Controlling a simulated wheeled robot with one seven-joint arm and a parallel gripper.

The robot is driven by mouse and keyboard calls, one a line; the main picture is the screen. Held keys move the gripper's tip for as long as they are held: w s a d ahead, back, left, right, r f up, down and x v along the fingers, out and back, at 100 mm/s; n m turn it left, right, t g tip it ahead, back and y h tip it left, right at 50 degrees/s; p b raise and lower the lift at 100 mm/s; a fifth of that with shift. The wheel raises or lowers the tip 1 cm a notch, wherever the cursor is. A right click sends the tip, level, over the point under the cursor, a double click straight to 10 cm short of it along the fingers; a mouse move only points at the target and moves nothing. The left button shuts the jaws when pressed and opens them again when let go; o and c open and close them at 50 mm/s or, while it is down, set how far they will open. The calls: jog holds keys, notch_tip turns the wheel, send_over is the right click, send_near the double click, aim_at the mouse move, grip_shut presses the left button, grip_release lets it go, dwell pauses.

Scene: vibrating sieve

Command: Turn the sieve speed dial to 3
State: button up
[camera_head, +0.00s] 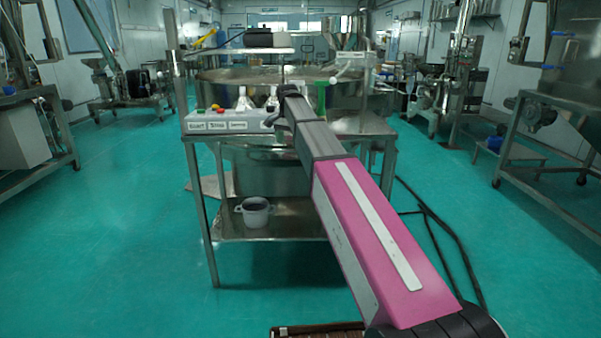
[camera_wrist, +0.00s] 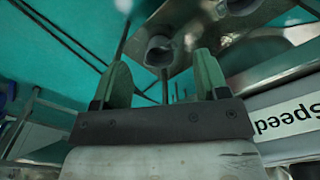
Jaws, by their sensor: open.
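The sieve control panel (camera_head: 222,118) stands at the left front corner of the metal table, with small coloured buttons and white labels. The rightmost label appears to read "Speed", and the speed label also shows at the right edge in the wrist view (camera_wrist: 286,122). The speed dial is not clearly visible in either view, so its setting cannot be read. My gripper (camera_wrist: 161,68) is open with its two green fingers apart and nothing between them. It is beside the panel. In the head view my arm reaches to the panel's right end.
A white pot (camera_head: 255,211) sits on the lower shelf (camera_head: 290,220) and shows beyond my fingertips in the wrist view (camera_wrist: 160,48). Machines line both sides; open green floor (camera_head: 120,220) lies left.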

jog(key=s+d+f, duration=0.2)
jog(key=f, duration=0.3)
jog(key=s+d+f+n, duration=0.1)
jog(key=s+d+f, duration=0.1)
jog(key=f, duration=0.4)
jog(key=shift+s+d+n, duration=0.25)
jog(key=shift+s+n, duration=0.05)
jog(key=shift+s, duration=0.35)
jog(key=s+d+f+n, duration=0.1)
jog(key=s+d+f, duration=0.3)
jog(key=s+f, duration=0.4)
jog(key=s+d+f+n, duration=0.2)
jog(key=s+d+f, duration=0.2)
jog(key=s+f, duration=0.4)
jog(key=s+d+f+n, duration=0.2)
jog(key=s+d+f, duration=0.2)
jog(key=s+f, duration=0.5)
jog(key=shift+s, duration=0.3)
